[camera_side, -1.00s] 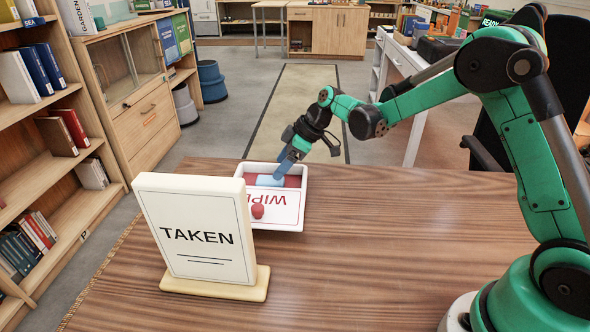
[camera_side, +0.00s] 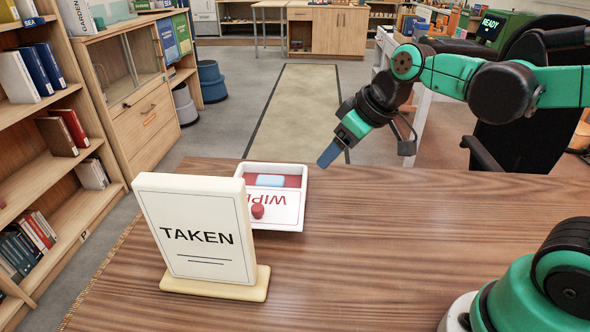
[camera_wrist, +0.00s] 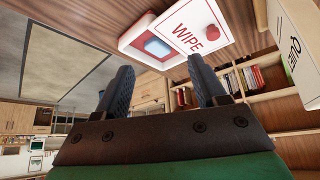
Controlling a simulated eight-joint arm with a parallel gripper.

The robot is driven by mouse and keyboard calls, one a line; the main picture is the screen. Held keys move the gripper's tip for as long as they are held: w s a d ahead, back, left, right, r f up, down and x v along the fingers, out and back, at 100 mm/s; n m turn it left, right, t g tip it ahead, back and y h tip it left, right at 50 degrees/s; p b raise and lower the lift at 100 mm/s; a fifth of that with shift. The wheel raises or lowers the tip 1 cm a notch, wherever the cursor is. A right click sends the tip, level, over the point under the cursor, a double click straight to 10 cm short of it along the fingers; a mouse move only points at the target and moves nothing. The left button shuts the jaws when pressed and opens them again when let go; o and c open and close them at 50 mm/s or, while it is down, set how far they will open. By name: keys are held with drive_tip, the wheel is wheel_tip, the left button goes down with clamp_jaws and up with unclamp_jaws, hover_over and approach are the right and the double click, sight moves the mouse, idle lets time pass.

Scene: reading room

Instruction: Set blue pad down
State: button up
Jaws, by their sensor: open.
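The light blue pad (camera_side: 270,181) lies inside the white tray (camera_side: 302,217), in the red-lined part behind the panel marked WIPE. It also shows in the wrist view (camera_wrist: 157,47), within the white and red box. My gripper (camera_side: 328,158) is up and to the right of the tray, clear of it, over the far edge of the table. In the wrist view my gripper's two blue fingers (camera_wrist: 160,80) are apart with nothing between them.
A TAKEN sign (camera_side: 198,232) on a cream base stands just in front of the tray. A red knob (camera_side: 257,211) sits on the WIPE panel. A bookshelf (camera_side: 50,150) stands at left.

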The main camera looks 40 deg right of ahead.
drive_tip(key=s+m, duration=0.1)
drive_tip(key=s+f, duration=0.1)
drive_tip(key=s, duration=0.1)
drive_tip(key=s+m+t+h, duration=0.1)
drive_tip(key=s, duration=0.1)
drive_tip(key=shift+a+f+m, duration=0.1)
drive_tip(key=shift+f+m, duration=0.2)
drive_tip(key=shift+f, duration=0.05)
